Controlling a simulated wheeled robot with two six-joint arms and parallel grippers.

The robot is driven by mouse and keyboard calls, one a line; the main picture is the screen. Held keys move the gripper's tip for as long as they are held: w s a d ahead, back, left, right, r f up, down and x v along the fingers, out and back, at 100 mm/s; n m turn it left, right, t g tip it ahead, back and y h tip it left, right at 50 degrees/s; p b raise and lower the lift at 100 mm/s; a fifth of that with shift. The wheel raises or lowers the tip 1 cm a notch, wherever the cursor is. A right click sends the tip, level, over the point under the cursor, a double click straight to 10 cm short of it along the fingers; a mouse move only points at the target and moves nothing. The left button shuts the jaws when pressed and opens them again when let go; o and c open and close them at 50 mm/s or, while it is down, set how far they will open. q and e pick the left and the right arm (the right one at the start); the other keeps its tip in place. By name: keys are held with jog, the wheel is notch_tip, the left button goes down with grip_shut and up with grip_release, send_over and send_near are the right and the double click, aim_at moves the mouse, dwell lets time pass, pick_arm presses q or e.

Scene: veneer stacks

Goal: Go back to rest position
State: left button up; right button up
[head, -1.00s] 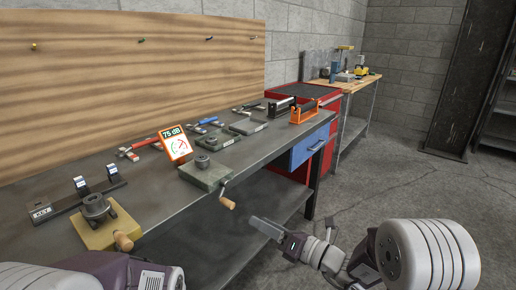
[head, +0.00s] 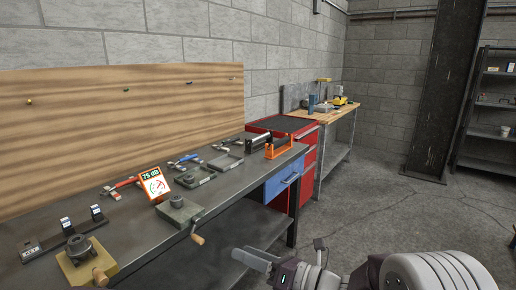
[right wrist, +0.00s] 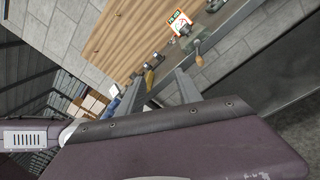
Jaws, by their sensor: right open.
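My right gripper (head: 255,258) is in front of the workbench (head: 140,238) at the bottom of the head view, apart from everything there. Its two fingers (right wrist: 160,88) stand apart with nothing between them in the right wrist view. My left gripper is in neither view.
On the bench are a yellow-based fixture (head: 75,268), a grey crank fixture (head: 180,214), a 75 dB sign (head: 153,185) and an orange holder (head: 279,147). A blue drawer (head: 283,183) and red cabinet (head: 304,152) stand farther off. The floor (head: 370,205) at right is clear.

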jog(key=s+a+r+n+g+h+p, duration=0.1)
jog(key=s+a+r+n+g+p, duration=0.1)
jog(key=s+r+n+g+p, duration=0.35)
jog(key=s+d+f+n+g+h+p, duration=0.2)
jog(key=s+n+h+p, duration=0.15)
jog(key=s, duration=0.25)
jog(key=s+d+f+n+g+h+p, duration=0.1)
jog(key=s+d+n+g+h+p, duration=0.15)
jog(key=s+n, duration=0.2)
pick_arm(q)
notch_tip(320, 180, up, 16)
jog(key=p, duration=0.2)
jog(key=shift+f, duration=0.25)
pick_arm(e)
jog(key=d+f+n+t+h, duration=0.1)
jog(key=d+f+n+h, duration=0.2)
jog(key=d+n, duration=0.5)
jog(key=d+f+n+t+h, duration=0.1)
jog(key=d+f+n+h, duration=0.3)
jog(key=d+n, duration=0.5)
jog(key=shift+d+h, duration=0.2)
jog(key=shift+h, duration=0.6)
jog(key=shift+s+f, duration=0.1)
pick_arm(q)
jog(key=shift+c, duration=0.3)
